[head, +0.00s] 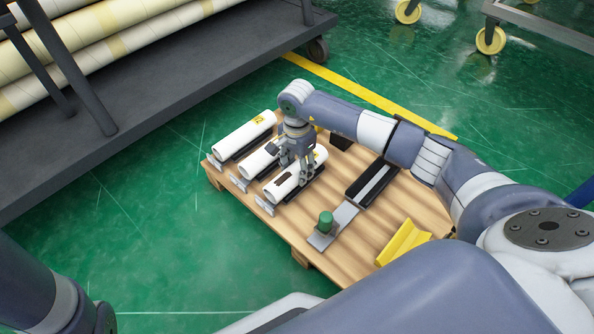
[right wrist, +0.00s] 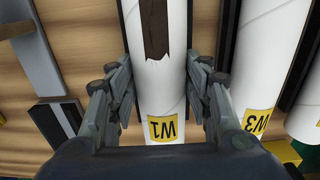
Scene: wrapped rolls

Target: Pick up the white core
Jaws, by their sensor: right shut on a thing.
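The white core with a yellow W1 label (right wrist: 165,75) and a dark brown strip along its top lies at the near end of a row of white cores. In the head view this core (head: 276,189) appears to be at its black cradle on the wooden pallet; I cannot tell if there is a gap beneath it. My right gripper (head: 296,165) comes down from above with its fingers on both sides of the core, shut on it. The W1 label shows between the fingers in the right wrist view. My left gripper is out of view; only part of my left arm shows.
Two more white cores, the middle one (head: 258,160) labelled W3 and the far one (head: 243,136), lie alongside in cradles. A green knob (head: 325,222), a black tray (head: 368,184) and a yellow V-shaped block (head: 403,242) are on the pallet (head: 352,262). A rack (head: 150,85) with long rolls stands behind.

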